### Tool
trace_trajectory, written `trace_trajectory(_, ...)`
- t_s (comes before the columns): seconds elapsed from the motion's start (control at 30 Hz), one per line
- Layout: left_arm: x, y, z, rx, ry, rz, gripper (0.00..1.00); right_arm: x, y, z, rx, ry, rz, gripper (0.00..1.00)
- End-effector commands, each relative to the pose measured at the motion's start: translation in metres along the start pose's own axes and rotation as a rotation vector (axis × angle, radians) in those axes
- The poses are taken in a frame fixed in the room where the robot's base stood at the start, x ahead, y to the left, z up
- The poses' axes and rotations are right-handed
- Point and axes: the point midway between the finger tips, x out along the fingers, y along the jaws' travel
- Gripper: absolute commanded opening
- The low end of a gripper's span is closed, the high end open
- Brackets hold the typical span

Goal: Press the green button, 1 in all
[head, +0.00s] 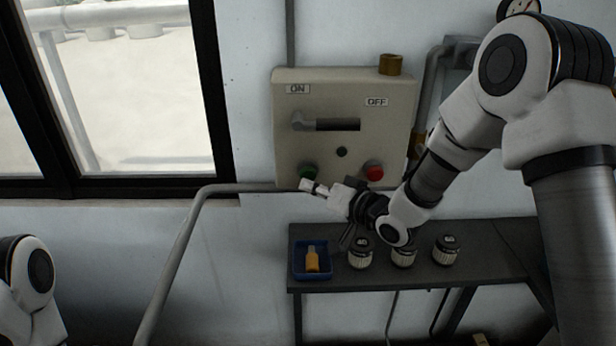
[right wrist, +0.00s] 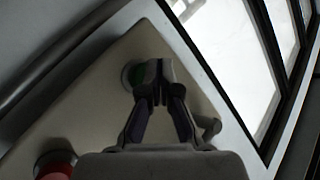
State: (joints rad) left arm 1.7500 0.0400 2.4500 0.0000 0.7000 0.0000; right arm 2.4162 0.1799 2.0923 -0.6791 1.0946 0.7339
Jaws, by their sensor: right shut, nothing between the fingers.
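The green button (head: 308,171) is at the lower left of the beige control box (head: 340,86) on the wall. My right gripper (head: 312,188) is shut and empty, with its fingertips just below and in front of the green button in the head view. In the right wrist view the closed fingertips (right wrist: 157,68) overlap the green button (right wrist: 134,74) and hide part of it. I cannot tell whether they touch it. My left gripper is not in view; only part of my left arm shows at the lower left.
A red button (head: 373,171) is right of the green one, and a lever (head: 303,122) sits above in a slot. Below, a dark bench (head: 330,281) bears a blue tray (head: 299,273) with a yellow object and several ribbed jars (head: 446,252). A pipe (head: 180,250) runs at left.

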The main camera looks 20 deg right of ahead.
Motion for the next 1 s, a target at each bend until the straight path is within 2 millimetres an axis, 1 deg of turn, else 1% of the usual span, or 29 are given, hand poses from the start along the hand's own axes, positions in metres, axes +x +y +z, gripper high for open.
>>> trace_trajectory(0.63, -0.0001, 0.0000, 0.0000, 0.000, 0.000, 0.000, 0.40, 0.0000, -0.0001, 0.0000, 0.000, 0.000, 0.000, 0.00)
trace_trajectory(1.0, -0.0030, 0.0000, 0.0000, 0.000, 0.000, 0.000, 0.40, 0.0056, 0.0039, -0.0045, 0.000, 0.000, -0.001, 0.00)
